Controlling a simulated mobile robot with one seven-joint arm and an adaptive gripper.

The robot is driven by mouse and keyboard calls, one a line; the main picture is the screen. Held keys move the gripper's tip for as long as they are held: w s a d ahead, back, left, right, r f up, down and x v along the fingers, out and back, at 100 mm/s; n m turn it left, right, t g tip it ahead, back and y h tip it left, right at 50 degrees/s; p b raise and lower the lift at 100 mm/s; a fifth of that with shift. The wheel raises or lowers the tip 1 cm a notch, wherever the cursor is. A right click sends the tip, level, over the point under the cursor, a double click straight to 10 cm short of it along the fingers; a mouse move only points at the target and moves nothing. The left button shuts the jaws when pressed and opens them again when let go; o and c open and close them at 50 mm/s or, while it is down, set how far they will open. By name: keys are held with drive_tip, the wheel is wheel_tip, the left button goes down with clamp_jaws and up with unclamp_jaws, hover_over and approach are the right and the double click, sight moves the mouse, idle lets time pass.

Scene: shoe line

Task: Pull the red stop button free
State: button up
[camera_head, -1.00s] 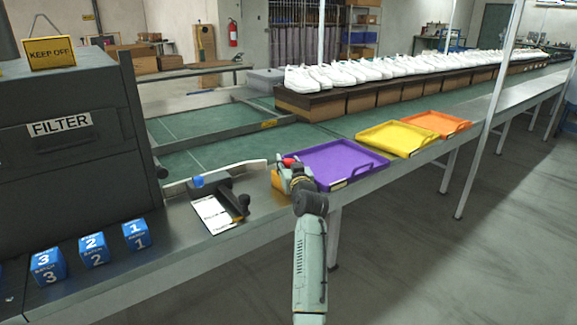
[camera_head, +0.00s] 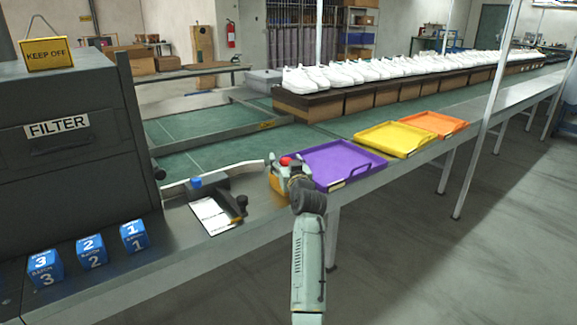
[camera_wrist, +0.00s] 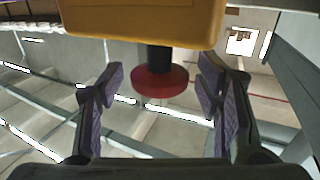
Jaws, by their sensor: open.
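The red stop button (camera_head: 285,161) shows as a small red cap on a yellow housing (camera_head: 276,180), at the left end of the purple tray. In the wrist view the red button (camera_wrist: 160,82) is a round disc on a black stem. The stem joins the yellow housing (camera_wrist: 140,20). My gripper (camera_wrist: 162,100) is open, with one purple-padded finger on each side of the button and a gap at both sides. In the head view my gripper (camera_head: 292,172) is beside the housing, and its fingers are hard to make out.
A purple tray (camera_head: 338,182) lies just right of my gripper, with a yellow tray (camera_head: 398,154) and an orange tray (camera_head: 434,137) beyond. A clipboard (camera_head: 213,214) and a black tool lie to the left. Blue batch blocks (camera_head: 91,252) stand near the filter box (camera_head: 70,150).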

drive_tip(key=v, duration=1.1)
drive_tip(key=shift+s, duration=0.4)
